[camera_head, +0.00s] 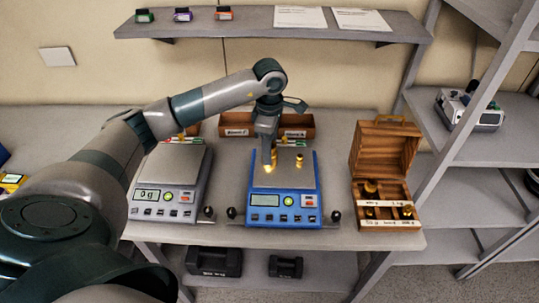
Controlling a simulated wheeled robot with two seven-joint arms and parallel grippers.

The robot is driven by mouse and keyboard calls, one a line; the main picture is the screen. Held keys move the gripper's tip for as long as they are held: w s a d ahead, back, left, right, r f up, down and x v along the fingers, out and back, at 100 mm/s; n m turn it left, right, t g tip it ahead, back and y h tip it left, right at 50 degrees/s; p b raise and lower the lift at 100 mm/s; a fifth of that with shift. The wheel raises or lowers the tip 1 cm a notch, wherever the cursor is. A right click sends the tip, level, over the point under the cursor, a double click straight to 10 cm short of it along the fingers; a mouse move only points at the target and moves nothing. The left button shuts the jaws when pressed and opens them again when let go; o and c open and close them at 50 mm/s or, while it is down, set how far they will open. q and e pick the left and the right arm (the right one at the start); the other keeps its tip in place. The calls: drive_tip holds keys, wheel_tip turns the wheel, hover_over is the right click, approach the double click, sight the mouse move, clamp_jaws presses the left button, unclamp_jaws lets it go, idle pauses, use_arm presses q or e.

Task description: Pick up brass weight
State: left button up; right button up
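My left gripper (268,158) points straight down over the pan of the blue scale (283,200). A brass weight (269,168) is at its fingertips; I cannot tell whether the fingers grip it or only flank it, or whether it touches the pan. A second, smaller brass weight (299,160) stands upright on the pan to the right, apart from the gripper. More brass weights (370,187) sit in the open wooden box (383,160) at the right of the table. My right gripper is not in view.
A grey scale (172,180) reading 0 g stands left of the blue one. Labelled brown bins (297,124) stand behind. A wall shelf (250,25) is above, and a grey rack (470,150) is at the right.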

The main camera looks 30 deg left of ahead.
use_arm(q)
clamp_jaws()
drive_tip(key=shift+r, duration=0.1)
drive_tip(key=shift+w+r, duration=0.1)
drive_tip(key=shift+r, duration=0.05)
drive_tip(key=shift+r+b, duration=0.25)
drive_tip(key=shift+b, duration=0.1)
drive_tip(key=shift+r+b, duration=0.8)
drive_tip(key=shift+r, duration=0.65)
drive_tip(key=s+d+r+b, duration=0.3)
drive_tip(key=d+r, duration=0.4)
drive_tip(key=d, duration=0.4)
drive_tip(key=shift+d, duration=0.15)
drive_tip(key=shift+s+r, duration=0.1)
